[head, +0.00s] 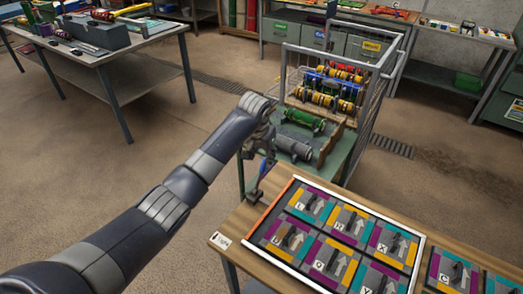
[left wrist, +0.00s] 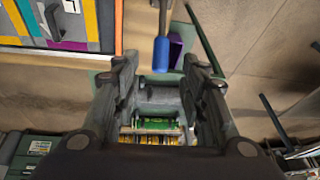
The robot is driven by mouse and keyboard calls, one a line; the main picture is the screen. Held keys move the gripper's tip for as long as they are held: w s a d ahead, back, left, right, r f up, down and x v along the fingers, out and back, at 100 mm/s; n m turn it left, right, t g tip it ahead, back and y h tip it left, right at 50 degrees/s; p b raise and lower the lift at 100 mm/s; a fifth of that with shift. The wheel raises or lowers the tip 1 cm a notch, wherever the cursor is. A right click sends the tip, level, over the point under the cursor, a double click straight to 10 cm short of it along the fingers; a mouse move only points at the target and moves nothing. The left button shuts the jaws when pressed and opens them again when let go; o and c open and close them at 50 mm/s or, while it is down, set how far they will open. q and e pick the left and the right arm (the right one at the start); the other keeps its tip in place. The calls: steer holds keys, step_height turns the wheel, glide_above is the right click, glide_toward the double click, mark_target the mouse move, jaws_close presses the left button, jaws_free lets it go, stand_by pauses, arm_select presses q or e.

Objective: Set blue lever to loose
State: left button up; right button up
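The blue lever (left wrist: 161,53) shows in the left wrist view as a blue grip on a thin grey shaft, with a purple part beside it. In the head view a small blue part of it (head: 264,165) shows just below my left gripper (head: 260,143). My left gripper also shows in the left wrist view (left wrist: 160,66). Its two fingers are spread, with the blue grip in line with the gap near the fingertips. I see no clear contact, and depth is hard to judge. The lever's base is partly hidden in the head view. My right gripper is not in view.
A wooden table with a framed board of lettered tiles (head: 335,237) stands at front right. Behind it, a green cart (head: 345,157) with wire sides holds green, grey and yellow rollers. A workbench (head: 125,45) stands at back left. The floor on the left is clear.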

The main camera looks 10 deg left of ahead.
arm_select(q)
steer(key=shift+v, duration=1.15)
steer(key=shift+f, duration=0.1)
